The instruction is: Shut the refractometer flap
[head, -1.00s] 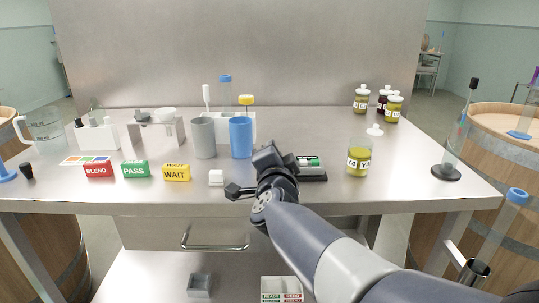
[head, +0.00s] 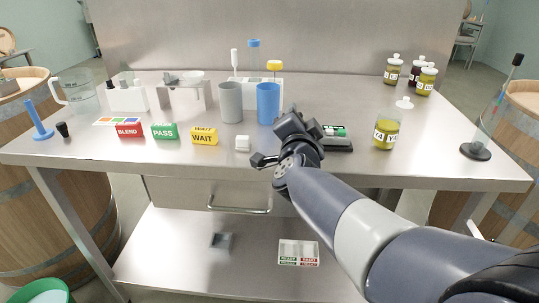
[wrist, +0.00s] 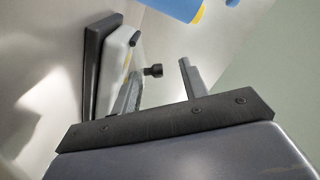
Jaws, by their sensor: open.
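The refractometer (head: 337,138) is a low, dark-based device with a green patch on top, on the bench right of middle. My gripper and arm hide its left part in the head view. In the wrist view it appears as a white body on a black base (wrist: 92,70), at the left. A small black knob (wrist: 153,70) stands out beside it, between my fingers in the picture; I cannot tell whether it is the flap's. The flap's angle is not clear. My gripper (head: 287,143) is open and empty, just left of the refractometer; its fingers also show in the wrist view (wrist: 160,88).
A blue cup (head: 268,104) and a grey cup (head: 230,102) stand behind my gripper. A labelled jar (head: 386,130) stands right of the refractometer. The bench front is clear.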

